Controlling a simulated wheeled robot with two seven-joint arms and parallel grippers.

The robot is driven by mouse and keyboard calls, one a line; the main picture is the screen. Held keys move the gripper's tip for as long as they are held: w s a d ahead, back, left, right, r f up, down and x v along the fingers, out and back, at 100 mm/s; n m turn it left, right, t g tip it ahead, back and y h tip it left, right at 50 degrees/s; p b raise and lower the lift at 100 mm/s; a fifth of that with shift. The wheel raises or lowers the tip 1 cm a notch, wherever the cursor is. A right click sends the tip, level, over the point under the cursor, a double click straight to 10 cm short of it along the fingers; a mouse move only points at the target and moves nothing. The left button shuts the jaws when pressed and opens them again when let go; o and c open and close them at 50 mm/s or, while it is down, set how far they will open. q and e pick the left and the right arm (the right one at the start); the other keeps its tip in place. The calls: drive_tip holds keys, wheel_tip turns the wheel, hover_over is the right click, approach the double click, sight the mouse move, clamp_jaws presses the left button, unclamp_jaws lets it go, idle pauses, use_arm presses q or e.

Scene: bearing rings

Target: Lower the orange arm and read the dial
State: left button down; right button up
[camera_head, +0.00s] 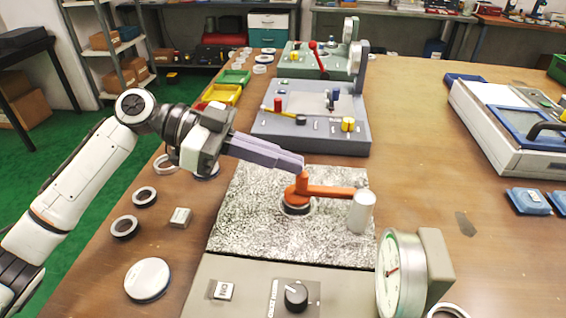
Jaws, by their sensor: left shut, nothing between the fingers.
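The orange arm (330,191) lies across the speckled plate (252,222), its left end over a dark-and-silver ring (296,207) and its right end at a pale upright cylinder (361,212). My left gripper (301,163) is shut and empty, its fingertips at the top of the arm's raised left end; I cannot tell whether they touch. The round dial (400,270) with a red needle stands at the front right, seen at a steep angle, so its numbers are unreadable. My right gripper is not in view.
Loose rings (125,227) and a white disc (147,279) lie on the left of the table. A black knob (296,295) sits on the front base. A grey fixture (312,125) stands behind the plate.

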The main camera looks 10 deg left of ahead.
use_arm(q)
drive_tip(key=shift+a+f, duration=0.15)
drive_tip(key=shift+f, duration=0.5)
wheel_tip(320, 180, up, 5)
drive_tip(key=p, duration=0.3)
drive_tip(key=b+v, duration=0.1)
drive_tip(key=v, duration=0.9)
drive_tip(key=shift+f, duration=0.2)
idle(0.9)
